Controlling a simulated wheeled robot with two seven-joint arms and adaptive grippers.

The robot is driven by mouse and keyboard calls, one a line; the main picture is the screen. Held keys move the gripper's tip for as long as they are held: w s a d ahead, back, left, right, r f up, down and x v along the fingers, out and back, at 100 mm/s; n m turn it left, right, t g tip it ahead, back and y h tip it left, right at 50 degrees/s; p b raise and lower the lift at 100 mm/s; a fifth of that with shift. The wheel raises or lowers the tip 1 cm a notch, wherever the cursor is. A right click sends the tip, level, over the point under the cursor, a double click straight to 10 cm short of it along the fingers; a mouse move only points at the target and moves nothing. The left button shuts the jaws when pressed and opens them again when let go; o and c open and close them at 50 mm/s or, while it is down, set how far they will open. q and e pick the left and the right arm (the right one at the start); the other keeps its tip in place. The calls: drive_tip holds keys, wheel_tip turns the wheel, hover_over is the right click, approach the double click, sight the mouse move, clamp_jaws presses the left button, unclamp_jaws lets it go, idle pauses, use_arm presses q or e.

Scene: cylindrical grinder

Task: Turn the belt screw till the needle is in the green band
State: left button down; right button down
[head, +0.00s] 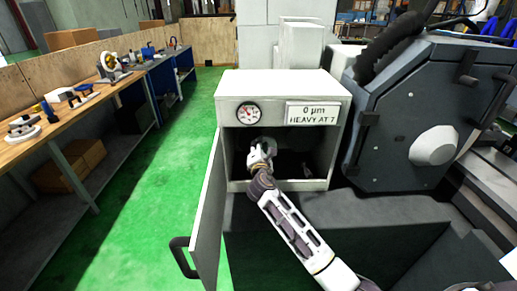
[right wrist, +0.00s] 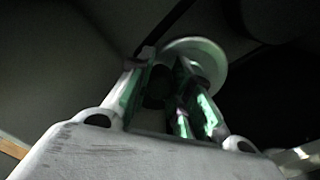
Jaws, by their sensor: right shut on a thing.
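The white cabinet (head: 284,84) stands open in the head view, its door (head: 207,215) swung out to the left. A round gauge (head: 249,113) is on its front; the needle and bands are too small to read surely. My right gripper (head: 262,152) reaches into the opening. In the right wrist view its two fingers (right wrist: 165,95) are closed on a dark part, apparently the belt screw (right wrist: 155,88), mostly hidden between them. A pale round disc (right wrist: 205,58) shows just behind the fingers. My left gripper is not in view.
The door's dark handle (head: 181,258) sticks out to the left. A dark grey machine housing (head: 420,110) stands close on the right. A workbench (head: 85,105) with tools runs along the left, with clear green floor between.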

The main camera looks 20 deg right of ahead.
drive_tip(key=m, duration=0.1)
drive_tip(key=d+m+b, duration=0.1)
drive_tip(key=m, duration=0.1)
drive_tip(key=shift+s+r, duration=0.1)
drive_tip(key=shift+r, duration=0.05)
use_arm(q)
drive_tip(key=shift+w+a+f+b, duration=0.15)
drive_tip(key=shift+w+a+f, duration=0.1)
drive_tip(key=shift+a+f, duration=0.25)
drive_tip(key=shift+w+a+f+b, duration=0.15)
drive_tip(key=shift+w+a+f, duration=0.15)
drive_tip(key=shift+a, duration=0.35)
use_arm(e)
drive_tip(key=shift+s+d+r+m, duration=0.1)
drive_tip(key=shift+d+m, duration=0.15)
drive_tip(key=shift+m, duration=0.95)
drive_tip(key=c, duration=1.3)
unclamp_jaws()
drive_tip(key=shift+o, duration=0.2)
drive_tip(key=shift+r, duration=0.1)
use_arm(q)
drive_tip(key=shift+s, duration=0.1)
use_arm(e)
drive_tip(key=v, duration=1.2)
